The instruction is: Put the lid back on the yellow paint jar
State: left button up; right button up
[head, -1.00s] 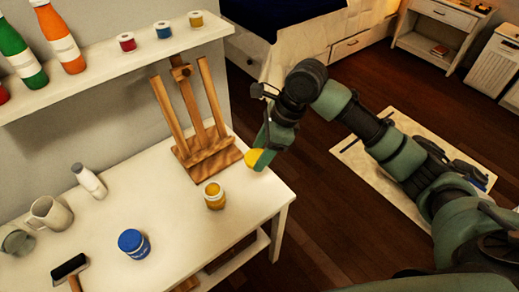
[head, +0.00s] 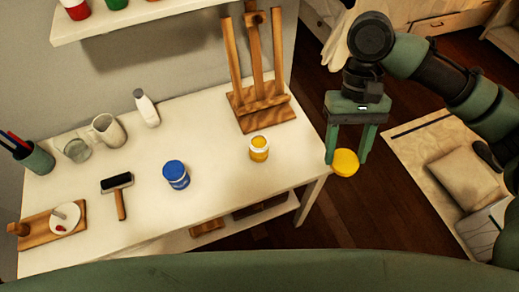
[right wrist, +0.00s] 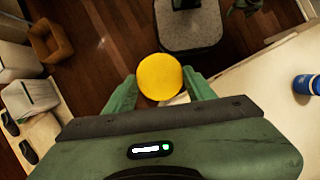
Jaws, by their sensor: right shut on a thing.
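The yellow paint jar (head: 259,148) stands upright and open on the white table near its right end, with a white label band. My right gripper (head: 345,158) is shut on the yellow lid (head: 345,162), holding it in the air just past the table's right edge, to the right of the jar. The right wrist view also shows the round yellow lid (right wrist: 160,77) between the two green fingers. The jar is not visible in that view. My left gripper does not show.
A wooden easel (head: 262,108) stands behind the jar. A blue jar (head: 176,175) is to its left. A brayer (head: 119,194), a white bottle (head: 147,108), a pitcher (head: 108,131) and a pen cup (head: 36,159) are farther left. The tabletop around the yellow jar is clear.

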aim_at(258, 144)
jog(key=l+u, duration=0.15)
jog(key=u, duration=1.1)
jog(key=k+l, duration=0.15)
jog(key=l, duration=0.15)
jog(key=k+l, duration=0.15)
jog(key=l, duration=0.2)
jog(key=k+l, duration=0.15)
jog(key=l, duration=0.15)
jog(key=k+l, duration=0.15)
jog(key=l, duration=0.15)
